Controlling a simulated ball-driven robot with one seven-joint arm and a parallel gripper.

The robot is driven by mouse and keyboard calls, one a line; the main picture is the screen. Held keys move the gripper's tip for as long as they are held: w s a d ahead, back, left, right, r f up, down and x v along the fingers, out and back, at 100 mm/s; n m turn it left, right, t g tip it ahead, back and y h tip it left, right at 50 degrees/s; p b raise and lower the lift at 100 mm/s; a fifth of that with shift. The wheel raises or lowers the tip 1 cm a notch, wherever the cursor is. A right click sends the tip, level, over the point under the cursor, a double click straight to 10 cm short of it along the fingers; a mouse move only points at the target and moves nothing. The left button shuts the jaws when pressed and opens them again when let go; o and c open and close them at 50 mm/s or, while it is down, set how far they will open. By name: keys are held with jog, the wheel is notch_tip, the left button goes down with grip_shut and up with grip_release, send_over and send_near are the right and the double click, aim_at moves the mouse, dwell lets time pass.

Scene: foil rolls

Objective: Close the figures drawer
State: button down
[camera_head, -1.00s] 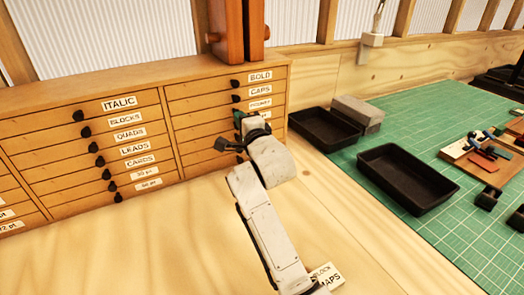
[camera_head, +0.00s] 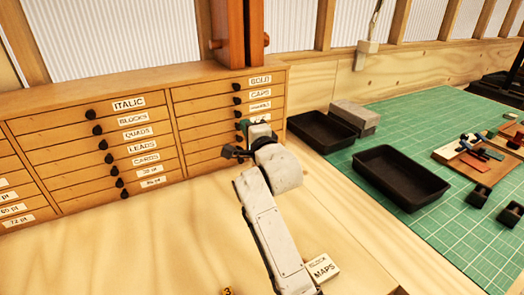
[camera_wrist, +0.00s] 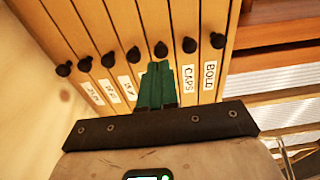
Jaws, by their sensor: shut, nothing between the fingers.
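The wooden drawer cabinet (camera_head: 75,160) stands against the wall. In the right column, BOLD (camera_head: 260,80) and CAPS (camera_head: 260,92) are the top two drawers; the label under them (camera_head: 260,105) is too blurred to read for sure. No label clearly reads FIGURES. My gripper (camera_head: 243,126) is in front of this column and hides labels below. In the wrist view its green fingers (camera_wrist: 157,84) are together and empty, over the drawer front beside CAPS (camera_wrist: 188,78), covering its label. Contact cannot be told. The visible drawer fronts look about flush.
Black knobs (camera_wrist: 133,55) stick out from the drawers. Black trays (camera_head: 400,177) and a grey block (camera_head: 354,113) are on the green mat at right. A MAPS label block (camera_head: 322,268) lies near my arm.

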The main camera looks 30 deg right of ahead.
jog(key=s+p, duration=0.2)
jog(key=s, duration=0.7)
jog(key=shift+s+a, duration=0.35)
jog(key=shift+a, duration=0.05)
jog(key=shift+f, duration=0.1)
